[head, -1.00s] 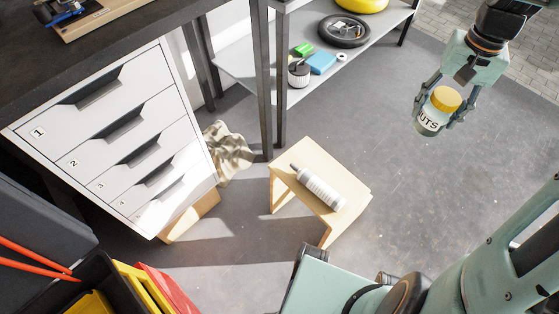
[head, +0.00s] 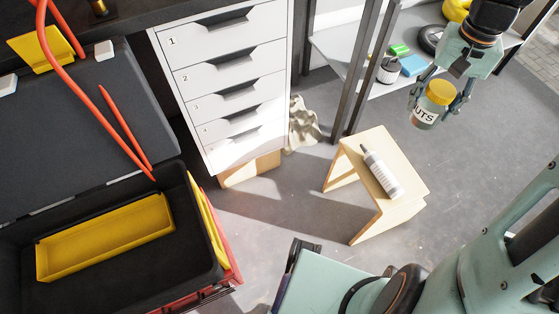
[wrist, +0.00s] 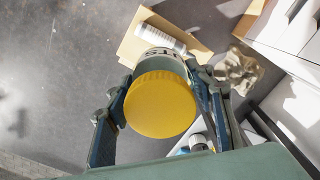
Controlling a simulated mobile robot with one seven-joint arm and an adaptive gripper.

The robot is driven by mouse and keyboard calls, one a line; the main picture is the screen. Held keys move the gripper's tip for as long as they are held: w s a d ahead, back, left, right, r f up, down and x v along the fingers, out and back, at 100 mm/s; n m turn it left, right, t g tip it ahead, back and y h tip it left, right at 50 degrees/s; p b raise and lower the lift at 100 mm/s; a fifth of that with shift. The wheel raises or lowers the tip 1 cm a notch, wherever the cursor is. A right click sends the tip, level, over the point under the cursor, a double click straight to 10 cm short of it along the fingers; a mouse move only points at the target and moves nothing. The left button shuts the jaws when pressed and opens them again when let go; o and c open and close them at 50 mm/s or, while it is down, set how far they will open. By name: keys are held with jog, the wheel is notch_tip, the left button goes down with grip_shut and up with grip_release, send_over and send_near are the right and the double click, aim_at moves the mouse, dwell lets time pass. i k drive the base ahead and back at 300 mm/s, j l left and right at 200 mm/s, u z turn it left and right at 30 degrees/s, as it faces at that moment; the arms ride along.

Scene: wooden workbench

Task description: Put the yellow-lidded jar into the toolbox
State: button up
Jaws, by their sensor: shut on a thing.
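The jar is far to the right of the toolbox.
A small wooden stool (head: 412,205) with a white bottle (head: 382,174) on it stands between jar and toolbox. A white drawer cabinet (head: 222,78) stands behind. The open toolbox lid (head: 75,125) and red cords (head: 85,85) rise behind the toolbox. Shelves are at the back right.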

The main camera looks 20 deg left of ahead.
aim_at(118, 288)
jog(key=k+j+u, duration=0.35)
jog(key=k+j, duration=0.3)
jog(key=j, duration=0.15)
jog(key=k+j+u, duration=0.1)
jog(key=k+j, duration=0.25)
jog(key=k+j+u, duration=0.1)
jog(key=k+j, duration=0.2)
jog(key=j, duration=0.2)
